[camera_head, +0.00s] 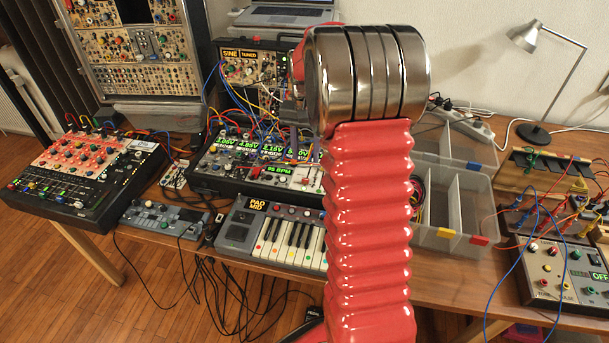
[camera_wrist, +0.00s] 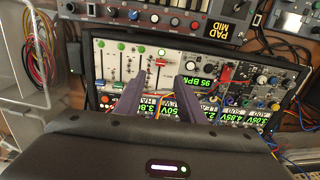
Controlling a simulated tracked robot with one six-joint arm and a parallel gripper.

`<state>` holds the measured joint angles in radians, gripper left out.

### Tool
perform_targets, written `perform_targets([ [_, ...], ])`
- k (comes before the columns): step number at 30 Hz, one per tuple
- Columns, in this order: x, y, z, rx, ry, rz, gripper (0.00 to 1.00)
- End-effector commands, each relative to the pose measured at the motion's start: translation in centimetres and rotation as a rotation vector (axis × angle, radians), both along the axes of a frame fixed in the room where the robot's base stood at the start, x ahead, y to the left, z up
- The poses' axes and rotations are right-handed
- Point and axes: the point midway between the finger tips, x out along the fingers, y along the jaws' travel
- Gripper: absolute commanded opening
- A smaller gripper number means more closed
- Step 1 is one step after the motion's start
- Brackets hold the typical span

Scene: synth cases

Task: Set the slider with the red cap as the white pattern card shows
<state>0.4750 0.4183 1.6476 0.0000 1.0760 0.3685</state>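In the wrist view a pale slider panel (camera_wrist: 112,66) has several upright slots. The slider with the red cap (camera_wrist: 160,62) is the rightmost, its cap near the upper end of its slot as pictured. My gripper (camera_wrist: 163,76) is open, its two dark fingers apart on either side of the red slider's slot; no contact with the cap shows. The fingers hide the lower part of the panel. I cannot make out the white pattern card in either view.
The keyboard (camera_head: 275,235) sits in front of the case, and clear divided bins (camera_head: 455,205) stand to the right. Patch cables (camera_head: 262,120) hang over the case. In the wrist view a lit 95 BPM display (camera_wrist: 207,81) is right of the fingers.

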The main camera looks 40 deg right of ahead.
Motion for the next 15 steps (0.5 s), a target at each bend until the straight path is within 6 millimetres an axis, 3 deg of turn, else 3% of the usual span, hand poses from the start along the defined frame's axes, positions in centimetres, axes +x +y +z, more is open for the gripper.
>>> perform_targets([
  [15,-0.1,0.1,-7.9,0.002,0.003,0.001,0.36],
])
